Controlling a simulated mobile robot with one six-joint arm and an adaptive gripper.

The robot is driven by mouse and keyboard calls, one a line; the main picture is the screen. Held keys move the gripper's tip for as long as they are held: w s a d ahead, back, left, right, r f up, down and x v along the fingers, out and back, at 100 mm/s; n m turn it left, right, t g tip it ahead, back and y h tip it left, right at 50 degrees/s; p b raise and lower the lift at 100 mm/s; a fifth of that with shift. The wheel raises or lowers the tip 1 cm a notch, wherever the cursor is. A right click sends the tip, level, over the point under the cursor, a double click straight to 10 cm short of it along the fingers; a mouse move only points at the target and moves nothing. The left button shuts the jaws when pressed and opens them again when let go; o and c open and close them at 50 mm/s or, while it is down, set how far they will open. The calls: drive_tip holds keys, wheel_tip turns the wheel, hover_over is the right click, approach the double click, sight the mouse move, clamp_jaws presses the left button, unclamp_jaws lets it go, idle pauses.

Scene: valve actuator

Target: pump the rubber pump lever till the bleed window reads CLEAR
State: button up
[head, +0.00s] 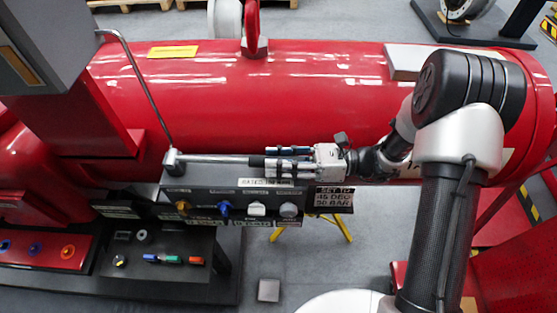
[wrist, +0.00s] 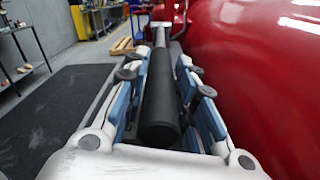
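The pump lever is a bright metal rod (head: 215,158) running roughly level from a pivot block (head: 172,160) and ending in a black rubber grip. My gripper (head: 268,157) comes from the right, and its fingers lie along both sides of this grip. In the wrist view the black grip (wrist: 158,105) lies lengthwise between the blue-padded fingers, which look closed in on it at the tips. Exact pad contact is partly hidden. I cannot pick out the bleed window or any CLEAR reading; a small white label (head: 265,182) below the gripper is too small to read.
A dark panel (head: 165,203) with coloured knobs sits below the lever. A sign (head: 335,199) reads "SET TO 45 DEG 30 BAR". A large red cylinder (head: 290,105) lies behind. A thin metal rod (head: 140,85) rises from the pivot. A lower console (head: 160,255) stands front left.

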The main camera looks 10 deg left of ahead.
clamp_jaws()
drive_tip(key=shift+r, duration=0.1)
drive_tip(key=r+h+p, duration=0.1)
drive_tip(key=r+p, duration=0.2)
drive_tip(key=p, duration=0.2)
drive_tip(key=a+r+h+p, duration=0.1)
drive_tip(key=r+h+p, duration=0.1)
drive_tip(key=r+p, duration=0.2)
drive_tip(key=a+r+t+h+p, duration=0.1)
drive_tip(key=r+p, duration=0.3)
drive_tip(key=p, duration=0.2)
drive_tip(key=shift+s+h, duration=0.25)
drive_tip(key=shift+h, duration=0.05)
drive_tip(key=shift+a+r+h+p, duration=0.2)
drive_tip(key=shift+r+h+p, duration=0.1)
drive_tip(key=shift+p, duration=0.25)
drive_tip(key=o, duration=0.5)
unclamp_jaws()
drive_tip(key=shift+f, duration=0.15)
drive_tip(key=shift+o, duration=0.2)
drive_tip(key=shift+d, duration=0.1)
